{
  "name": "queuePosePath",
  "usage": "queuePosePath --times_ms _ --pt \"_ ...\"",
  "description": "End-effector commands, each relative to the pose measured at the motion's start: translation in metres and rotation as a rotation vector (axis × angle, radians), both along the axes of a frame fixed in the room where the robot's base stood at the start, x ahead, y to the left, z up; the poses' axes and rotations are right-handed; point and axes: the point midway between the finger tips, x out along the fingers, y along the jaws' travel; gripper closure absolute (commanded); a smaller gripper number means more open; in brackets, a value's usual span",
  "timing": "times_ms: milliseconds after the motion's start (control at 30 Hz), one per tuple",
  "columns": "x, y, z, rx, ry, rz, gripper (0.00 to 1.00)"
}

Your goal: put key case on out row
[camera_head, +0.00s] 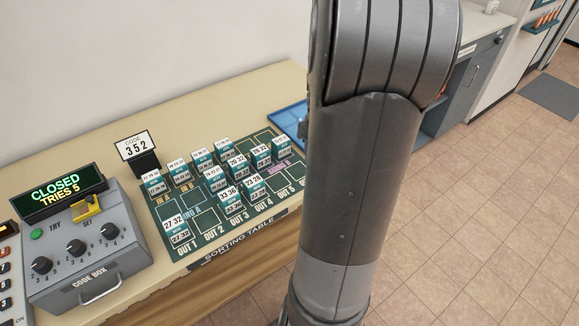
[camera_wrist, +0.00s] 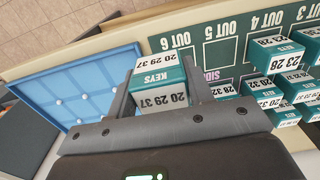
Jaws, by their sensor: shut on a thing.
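The held key case (camera_wrist: 160,72) is a white and teal box marked "KEYS" and "20 29 37" in the wrist view. My gripper (camera_wrist: 158,66) is shut on it, a finger at each side, near the blue tray and the OUT 6 end of the board. How high it is above the table I cannot tell. In the head view my arm hides the gripper and this case. The out row lies along the near edge of the green sorting board (camera_head: 187,250). Cases stand at OUT 1 (camera_head: 175,226), OUT 3 (camera_head: 230,200) and OUT 4 (camera_head: 253,187). OUT 2, OUT 5 and OUT 6 (camera_wrist: 182,62) look empty.
Several more key cases (camera_head: 205,160) stand on the back and middle rows. A blue tray (camera_wrist: 75,92) lies beside the board. A code sign (camera_head: 137,146) reads 352. The code box (camera_head: 92,253) at left has a display (camera_head: 62,192) reading "CLOSED TRIES 5".

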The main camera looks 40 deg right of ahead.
Motion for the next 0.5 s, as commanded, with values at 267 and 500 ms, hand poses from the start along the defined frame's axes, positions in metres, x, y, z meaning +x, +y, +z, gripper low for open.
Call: queuePosePath --times_ms 267,500 --pt "0.042 0.024 -0.029 0.001 0.001 0.003 0.78" --pt "0.047 0.026 -0.044 0.002 0.002 -0.001 0.78"
